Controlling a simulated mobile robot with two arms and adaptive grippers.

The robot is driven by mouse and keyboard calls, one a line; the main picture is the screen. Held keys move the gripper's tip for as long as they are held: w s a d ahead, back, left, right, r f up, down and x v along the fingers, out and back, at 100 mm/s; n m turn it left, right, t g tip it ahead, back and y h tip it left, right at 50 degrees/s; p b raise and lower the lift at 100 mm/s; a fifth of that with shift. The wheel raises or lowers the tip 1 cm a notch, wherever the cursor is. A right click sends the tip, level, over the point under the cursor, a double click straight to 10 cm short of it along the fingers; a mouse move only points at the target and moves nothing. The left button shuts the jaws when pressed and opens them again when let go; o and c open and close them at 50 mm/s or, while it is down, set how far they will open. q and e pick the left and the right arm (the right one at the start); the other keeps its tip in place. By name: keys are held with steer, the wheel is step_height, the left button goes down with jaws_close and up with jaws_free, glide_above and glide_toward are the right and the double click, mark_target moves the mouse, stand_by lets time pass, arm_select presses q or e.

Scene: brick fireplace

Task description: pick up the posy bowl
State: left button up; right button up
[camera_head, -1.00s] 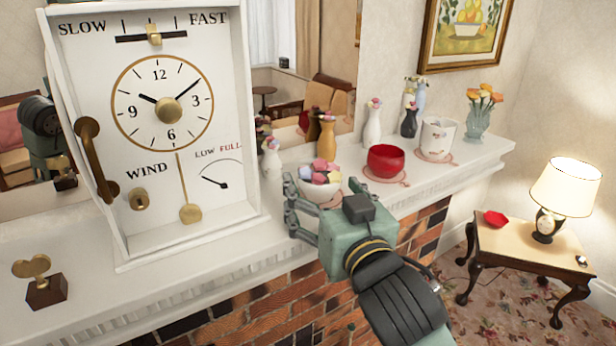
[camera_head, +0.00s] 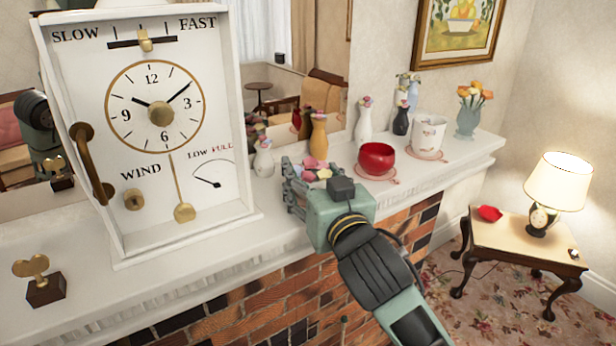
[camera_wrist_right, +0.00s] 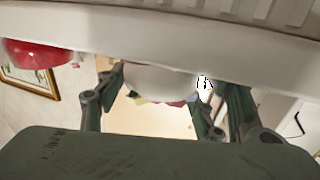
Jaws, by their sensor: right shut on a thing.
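The posy bowl, a white bowl of pink, yellow and pale blossoms (camera_head: 312,173), is on the mantel right of the clock. My right gripper (camera_head: 303,188) is shut on it, its jointed fingers around the bowl and its body hiding most of the white side. In the right wrist view, which is upside down, the white bowl (camera_wrist_right: 160,80) sits between the green fingers, blossoms pointing down. I cannot tell whether its base is clear of the mantel. My left gripper is not in view.
A large white clock (camera_head: 150,130) stands close left. A red bowl (camera_head: 377,160) on a saucer is close right, with a white pot (camera_head: 428,134) beyond. Several small vases, including a yellow one (camera_head: 319,138), stand behind. A brass key (camera_head: 40,275) is at front left.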

steer(key=shift+a, duration=0.1)
steer(key=c, duration=0.4)
steer(key=shift+c, duration=0.7)
steer(key=shift+d+r, duration=0.1)
steer(key=shift+d, duration=0.3)
